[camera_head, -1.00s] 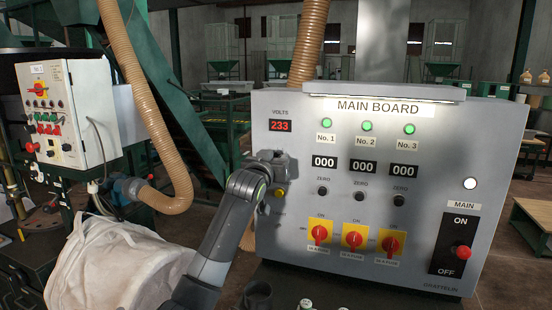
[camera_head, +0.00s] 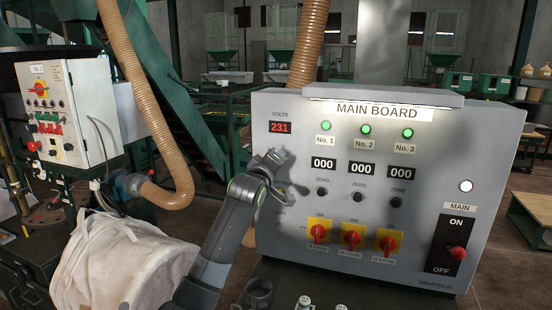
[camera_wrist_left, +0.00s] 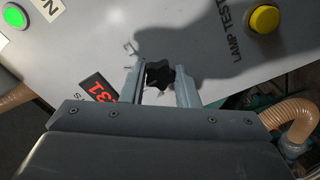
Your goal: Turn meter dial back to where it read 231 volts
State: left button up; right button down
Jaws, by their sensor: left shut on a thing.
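The volts display (camera_head: 280,127) at the upper left of the grey main board (camera_head: 440,125) reads 231 in red digits. Part of it also shows in the left wrist view (camera_wrist_left: 101,88). The meter dial, a small black lobed knob (camera_wrist_left: 158,74), sits between the two fingers of my left gripper (camera_wrist_left: 161,86) in the left wrist view. My left gripper (camera_head: 276,161) is shut on the dial, just below the display. In the head view the gripper hides the dial. My right gripper is not in view.
A yellow lamp test button (camera_wrist_left: 264,19) is close beside the gripper. Three counters (camera_head: 362,169) reading 000, red-and-yellow switches (camera_head: 352,237) and a main on/off switch (camera_head: 457,253) are farther right. A white bag (camera_head: 115,265) and ribbed hose (camera_head: 150,100) are left of my arm.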

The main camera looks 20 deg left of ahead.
pick_arm(q)
jog(key=shift+n+p, duration=0.4)
jog(key=shift+n, duration=1.2)
jog(key=o, duration=1)
jog(key=shift+s+a+b, duration=0.15)
jog(key=shift+s+b, duration=1.05)
jog(key=shift+s, duration=3.15)
jog(key=shift+s+a+b, duration=0.15)
jog(key=shift+s+b, duration=1)
jog(key=shift+s, duration=3.2)
jog(key=shift+f, duration=0.1)
